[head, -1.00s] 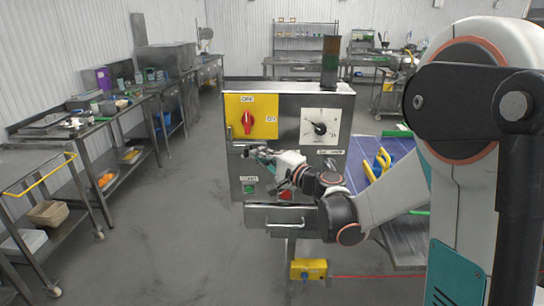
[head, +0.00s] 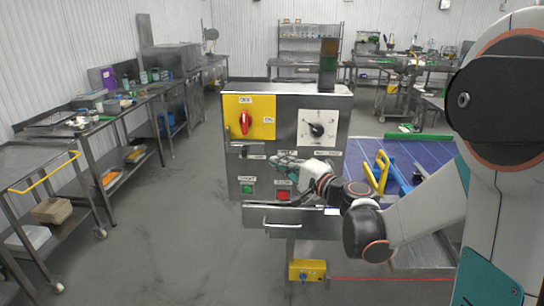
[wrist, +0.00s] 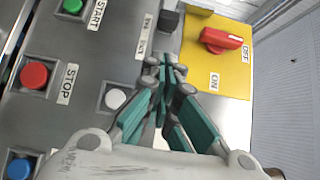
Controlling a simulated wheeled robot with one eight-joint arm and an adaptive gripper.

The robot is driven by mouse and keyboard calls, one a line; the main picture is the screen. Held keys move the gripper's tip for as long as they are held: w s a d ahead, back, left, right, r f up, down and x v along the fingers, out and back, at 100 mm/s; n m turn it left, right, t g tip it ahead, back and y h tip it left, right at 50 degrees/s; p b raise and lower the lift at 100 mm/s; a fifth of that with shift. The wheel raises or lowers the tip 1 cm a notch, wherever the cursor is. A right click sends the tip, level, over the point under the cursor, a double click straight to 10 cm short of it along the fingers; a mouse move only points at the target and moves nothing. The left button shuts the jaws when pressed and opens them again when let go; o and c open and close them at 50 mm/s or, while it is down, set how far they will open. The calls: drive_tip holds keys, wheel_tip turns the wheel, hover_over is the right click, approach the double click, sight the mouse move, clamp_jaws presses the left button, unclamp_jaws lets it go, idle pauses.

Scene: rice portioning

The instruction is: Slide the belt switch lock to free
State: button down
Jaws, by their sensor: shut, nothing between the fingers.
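The steel control box holds a yellow switch plate (head: 262,130) with a red rotary handle (head: 244,122) and OFF and ON labels. The handle stands upright in the head view, toward the OFF label. Just below the plate is the small slide lock (head: 236,148), with a label beside it. In the wrist view a dark block (wrist: 168,21) beside the yellow plate appears to be this lock; I cannot tell its position. My gripper (head: 278,160) is shut and empty, in front of the panel, right of and below the lock. Its teal fingers (wrist: 168,64) point toward the block, apart from it.
Green START (head: 248,189) and red STOP (head: 283,195) buttons lie below my gripper. A white dial (head: 317,130) is to the right of the plate. A drawer handle (head: 282,224) juts out below. A blue belt (head: 420,155) runs at right. The floor at left is open.

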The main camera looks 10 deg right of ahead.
drive_tip(key=v, duration=0.5)
drive_tip(key=shift+s+d, duration=0.1)
drive_tip(key=shift+d, duration=0.2)
drive_tip(key=shift+a, duration=0.1)
